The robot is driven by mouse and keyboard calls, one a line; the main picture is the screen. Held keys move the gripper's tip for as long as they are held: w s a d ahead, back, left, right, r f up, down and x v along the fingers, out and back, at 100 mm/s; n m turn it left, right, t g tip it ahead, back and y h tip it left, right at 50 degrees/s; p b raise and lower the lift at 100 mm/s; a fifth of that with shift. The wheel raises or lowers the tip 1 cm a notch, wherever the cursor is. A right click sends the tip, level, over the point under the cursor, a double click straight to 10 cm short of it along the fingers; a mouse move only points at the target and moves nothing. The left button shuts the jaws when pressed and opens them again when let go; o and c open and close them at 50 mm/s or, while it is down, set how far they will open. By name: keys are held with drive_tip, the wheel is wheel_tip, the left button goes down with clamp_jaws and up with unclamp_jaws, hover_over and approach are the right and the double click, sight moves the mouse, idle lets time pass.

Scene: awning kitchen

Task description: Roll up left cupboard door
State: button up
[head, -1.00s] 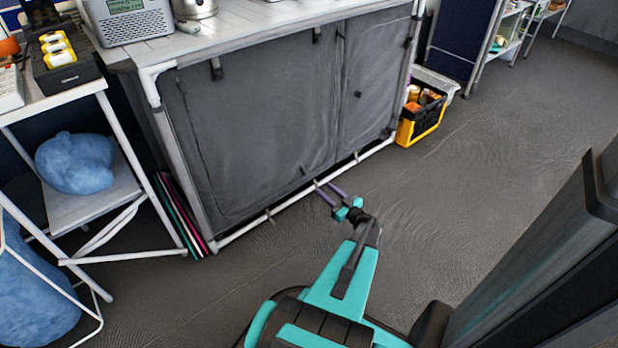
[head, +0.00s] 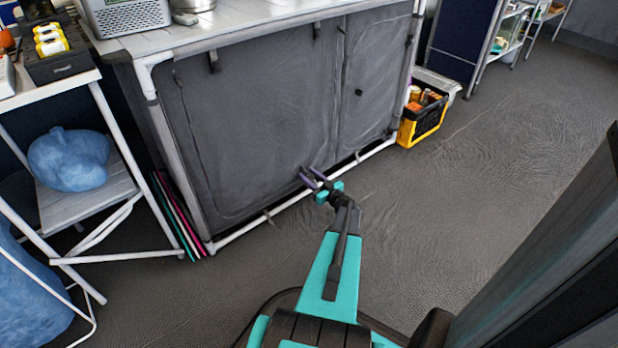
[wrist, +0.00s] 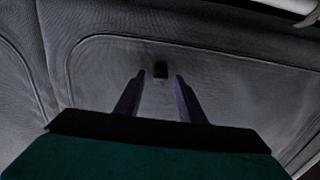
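The left cupboard door (head: 245,125) is a large grey fabric panel with a seam outline, hanging down flat and closed on the white-framed cupboard. My gripper (head: 308,176) is at the lower right part of this door, near the bottom frame rail. I cannot tell whether the fingertips touch the fabric.
The right door (head: 376,75), with a dark knob, is closed. A yellow and black crate (head: 423,118) stands on the floor right of the cupboard. A white side rack (head: 100,193) with blue bags stands at left. The floor at right is open.

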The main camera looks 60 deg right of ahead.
drive_tip(key=shift+c, duration=0.2)
clamp_jaws()
drive_tip(key=shift+r, duration=0.15)
wheel_tip(320, 180, up, 57)
drive_tip(key=p, duration=3.9)
drive_tip(key=shift+d+r, duration=0.1)
drive_tip(key=shift+o, duration=0.2)
unclamp_jaws()
drive_tip(key=shift+r, duration=0.1)
